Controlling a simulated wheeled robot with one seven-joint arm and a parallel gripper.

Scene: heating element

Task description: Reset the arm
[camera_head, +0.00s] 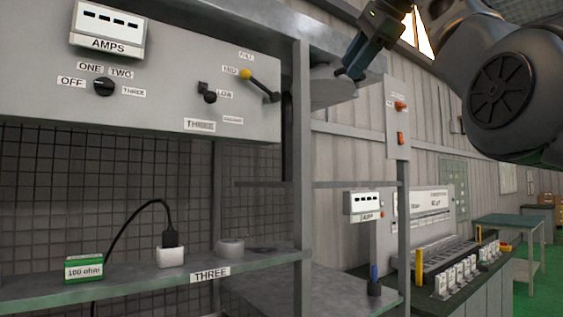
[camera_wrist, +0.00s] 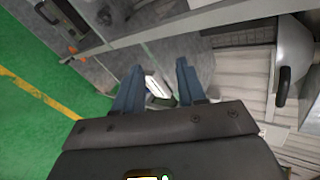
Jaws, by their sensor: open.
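My gripper (camera_wrist: 158,88) is open in the wrist view, with two blue fingers apart and nothing held between them. In the head view, part of my gripper (camera_head: 350,68) shows at the top, in front of the upper shelf beside the panel. My arm fills the upper right of that view. The gripper appears clear of the panel's levers and of the shelf things, though its exact distance from the upper shelf cannot be told.
A grey control panel (camera_head: 150,105) has an AMPS meter (camera_head: 108,28), a rotary knob (camera_head: 104,86) and a yellow-tipped lever (camera_head: 260,85). A shelf (camera_head: 140,283) below holds a green 100 ohm box (camera_head: 84,269) and a white plug block (camera_head: 171,256). A metal post (camera_head: 301,160) stands right.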

